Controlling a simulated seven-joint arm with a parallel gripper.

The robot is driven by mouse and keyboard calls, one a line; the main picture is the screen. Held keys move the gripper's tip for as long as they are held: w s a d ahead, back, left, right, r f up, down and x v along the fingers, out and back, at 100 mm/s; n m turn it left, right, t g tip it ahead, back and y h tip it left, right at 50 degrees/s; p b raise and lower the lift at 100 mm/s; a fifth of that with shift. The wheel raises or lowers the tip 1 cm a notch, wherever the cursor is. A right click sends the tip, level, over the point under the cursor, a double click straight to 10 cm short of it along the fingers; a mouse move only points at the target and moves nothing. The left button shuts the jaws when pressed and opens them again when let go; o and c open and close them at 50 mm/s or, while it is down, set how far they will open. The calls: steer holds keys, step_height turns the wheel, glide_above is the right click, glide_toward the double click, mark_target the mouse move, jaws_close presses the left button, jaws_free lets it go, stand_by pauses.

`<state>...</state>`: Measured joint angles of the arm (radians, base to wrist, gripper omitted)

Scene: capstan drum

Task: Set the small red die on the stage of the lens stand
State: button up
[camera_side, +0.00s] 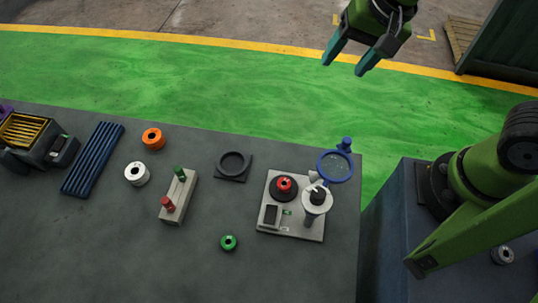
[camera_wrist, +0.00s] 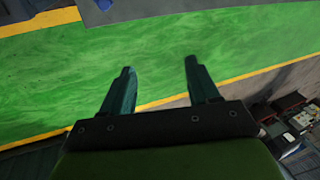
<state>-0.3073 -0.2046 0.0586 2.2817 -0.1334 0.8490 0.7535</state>
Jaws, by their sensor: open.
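My gripper (camera_side: 343,67) is open and empty, high over the green floor beyond the table's far edge. In the wrist view its two fingers (camera_wrist: 159,65) are spread with nothing between them. A blue-rimmed round lens (camera_side: 335,166) with a blue knob (camera_side: 346,145) stands at the table's back right corner. I cannot clearly make out a stage under it. I cannot identify a small red die. A round red piece with a dark centre (camera_side: 285,186) sits on a black disc on a grey base (camera_side: 270,229), left of the lens. My gripper is well apart from all of these.
On the table (camera_side: 90,240) are a dark ring holder (camera_side: 233,165), a green spool (camera_side: 228,242), a peg block (camera_side: 178,196), white (camera_side: 137,173) and orange spools (camera_side: 153,138), and a blue ribbed tray (camera_side: 93,158). The front is clear.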

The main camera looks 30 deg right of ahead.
steer(key=s+d+r+n+t, duration=0.3)
steer(key=s+d+r, duration=0.2)
steer(key=d, duration=0.4)
steer(key=shift+s+r+n+t, duration=0.3)
steer(key=shift+r+t, duration=0.1)
steer(key=shift+r, duration=0.25)
